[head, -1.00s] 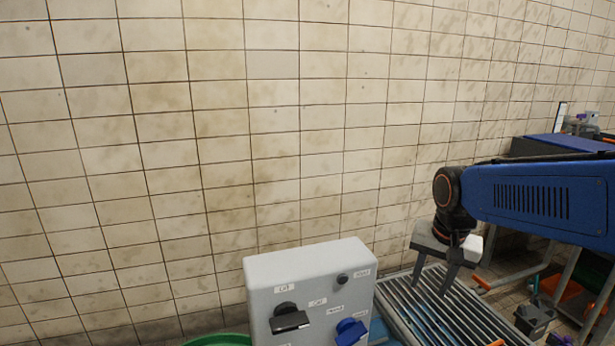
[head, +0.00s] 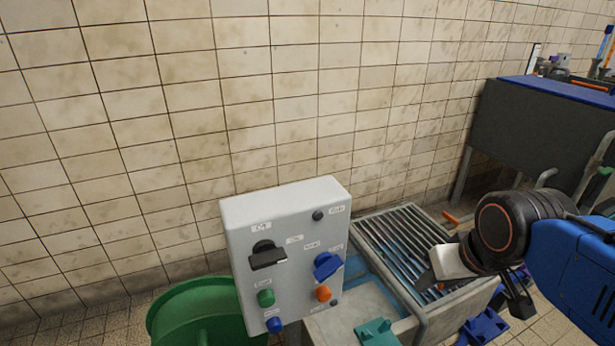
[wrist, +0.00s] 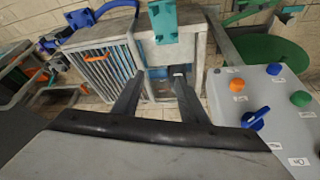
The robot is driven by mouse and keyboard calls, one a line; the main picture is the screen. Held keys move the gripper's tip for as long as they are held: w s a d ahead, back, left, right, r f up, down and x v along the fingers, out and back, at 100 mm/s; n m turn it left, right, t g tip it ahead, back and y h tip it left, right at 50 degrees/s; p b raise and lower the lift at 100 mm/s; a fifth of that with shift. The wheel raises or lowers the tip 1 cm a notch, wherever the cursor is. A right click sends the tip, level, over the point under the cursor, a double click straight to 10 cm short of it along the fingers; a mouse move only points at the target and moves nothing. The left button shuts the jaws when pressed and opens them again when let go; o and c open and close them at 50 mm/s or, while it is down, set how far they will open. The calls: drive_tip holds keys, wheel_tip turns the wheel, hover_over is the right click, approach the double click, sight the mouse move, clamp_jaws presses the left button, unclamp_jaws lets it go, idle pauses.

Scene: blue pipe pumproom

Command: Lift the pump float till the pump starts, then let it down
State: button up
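I cannot pick out the pump float for sure in either view. The sump (head: 360,295) is a pale basin with blue water beside a slatted grate (head: 400,235). A teal bracket (head: 376,333) sits at its front edge and also shows in the wrist view (wrist: 163,20). A small white piece (wrist: 179,69) lies near one fingertip in the wrist view; I cannot tell what it is. My gripper (wrist: 158,76) is open, with nothing visible between its fingers. It hangs over the grate and sump area, right of the control box (head: 285,225).
The control box carries a black switch (head: 267,255), a blue switch (head: 327,265) and several coloured buttons. A green tub (head: 175,310) stands left of it. A blue-topped bench (head: 540,120) stands at the right against the tiled wall. An orange handle (wrist: 97,58) is on the grate.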

drive_tip(key=w+a+f+m+g, duration=0.1)
drive_tip(key=w+f+m, duration=0.2)
drive_tip(key=w, duration=0.6)
drive_tip(key=w+a+f+m+g, duration=0.1)
drive_tip(key=w+f+m, duration=0.25)
drive_tip(key=w, duration=0.55)
drive_tip(key=w+a+f+m+g, duration=0.1)
drive_tip(key=w+f+m, duration=0.25)
drive_tip(key=w, duration=0.65)
drive_tip(key=w+a+f+m, duration=0.2)
drive_tip(key=w+f+m, duration=0.2)
drive_tip(key=w+f, duration=0.8)
drive_tip(key=w+f+m, duration=0.1)
drive_tip(key=f, duration=1.1)
drive_tip(key=w+a+f+m+g, duration=0.1)
drive_tip(key=f+m, duration=0.1)
drive_tip(key=f, duration=1.1)
drive_tip(key=w+f+m, duration=0.1)
drive_tip(key=f, duration=1.1)
drive_tip(key=shift+w+a+f+m+g, duration=0.2)
drive_tip(key=shift+a+f+m+g, duration=0.05)
drive_tip(key=shift+m+g, duration=0.15)
drive_tip(key=shift+c, duration=0.3)
clamp_jaws()
